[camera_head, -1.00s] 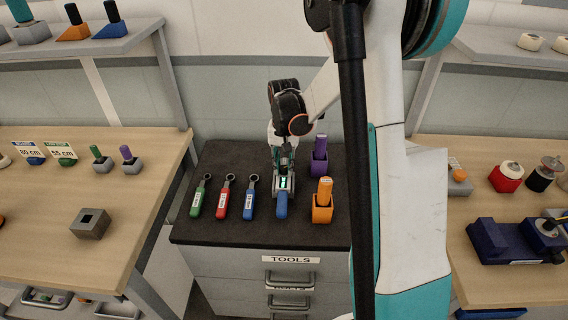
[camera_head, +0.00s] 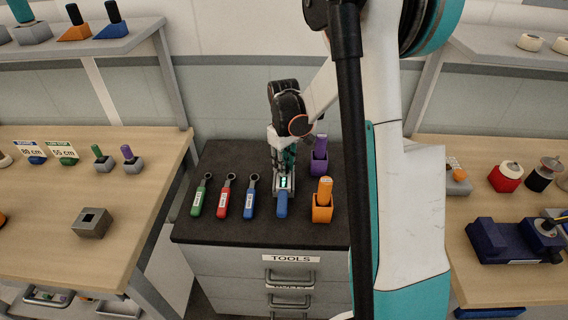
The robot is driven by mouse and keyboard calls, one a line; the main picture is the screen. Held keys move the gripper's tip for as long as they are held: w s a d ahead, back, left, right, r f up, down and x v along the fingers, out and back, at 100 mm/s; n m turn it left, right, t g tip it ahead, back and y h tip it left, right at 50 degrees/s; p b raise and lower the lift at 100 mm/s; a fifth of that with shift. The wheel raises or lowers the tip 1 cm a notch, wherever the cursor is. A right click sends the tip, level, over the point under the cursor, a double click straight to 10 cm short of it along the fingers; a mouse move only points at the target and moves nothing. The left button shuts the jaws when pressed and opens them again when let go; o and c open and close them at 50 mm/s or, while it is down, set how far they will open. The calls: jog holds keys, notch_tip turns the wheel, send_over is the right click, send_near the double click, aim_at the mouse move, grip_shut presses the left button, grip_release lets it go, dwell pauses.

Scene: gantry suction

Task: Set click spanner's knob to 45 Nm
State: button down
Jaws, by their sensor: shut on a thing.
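The click spanner (camera_head: 282,204) appears to be the tool with a blue handle and a small lit display (camera_head: 284,183). It stands on the dark top of the tool cabinet, handle toward the front edge. My gripper (camera_head: 284,168) points down at its far end, just behind the display. The jaws are shut there on what appears to be the spanner's knob. The fingertips and the knob are largely hidden by the gripper's own body. The number on the display is too small to read.
Green (camera_head: 196,201), red (camera_head: 223,203) and blue (camera_head: 250,202) ring-ended tools lie to the left. An orange holder (camera_head: 321,212) and a purple holder (camera_head: 319,161) stand close on the right. Wooden benches (camera_head: 60,250) flank the cabinet (camera_head: 225,262).

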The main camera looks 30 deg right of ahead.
jog(key=shift+n, duration=0.9)
jog(key=c, duration=1.3)
grip_release()
jog(key=shift+c, duration=0.2)
notch_tip(320, 180, up, 12)
